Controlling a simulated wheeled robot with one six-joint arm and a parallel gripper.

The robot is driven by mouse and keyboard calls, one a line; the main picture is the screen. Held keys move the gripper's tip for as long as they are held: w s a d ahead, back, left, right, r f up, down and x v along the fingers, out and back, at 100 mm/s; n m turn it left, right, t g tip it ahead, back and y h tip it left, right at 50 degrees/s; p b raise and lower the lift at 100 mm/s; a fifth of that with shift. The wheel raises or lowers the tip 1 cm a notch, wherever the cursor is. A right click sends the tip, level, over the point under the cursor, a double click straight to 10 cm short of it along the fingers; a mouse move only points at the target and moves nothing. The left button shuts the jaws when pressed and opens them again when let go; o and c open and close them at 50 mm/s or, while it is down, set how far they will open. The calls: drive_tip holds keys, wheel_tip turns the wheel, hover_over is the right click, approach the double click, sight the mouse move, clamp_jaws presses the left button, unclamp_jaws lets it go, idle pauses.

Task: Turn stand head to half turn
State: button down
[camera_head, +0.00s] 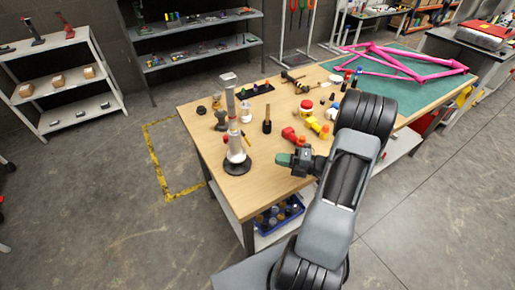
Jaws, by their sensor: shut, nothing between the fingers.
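The stand (231,120) is a tall light-grey post on a round black base at the near left corner of the wooden workbench. Its head (228,77) is a small pale flat piece on top; its exact turn angle is too small to read. A red knob sits low on the post. My gripper (282,159) has green fingertips, is shut and empty, and hovers near the bench's front edge. It is to the right of the stand's base, apart from it and well below the head.
Red and yellow tools (318,128), bottles and small parts crowd the workbench (210,142) middle. A pink bike frame (405,66) lies on a green mat (385,90) at the right. A blue bin (280,214) sits beneath. Floor left of the bench is clear.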

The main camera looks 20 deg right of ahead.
drive_tip(key=p+x, duration=0.1)
drive_tip(key=x, duration=0.5)
drive_tip(key=shift+w+a, duration=0.1)
drive_tip(key=shift+a, duration=0.15)
drive_tip(key=shift+w, duration=1.95)
drive_tip(key=shift+a, duration=0.15)
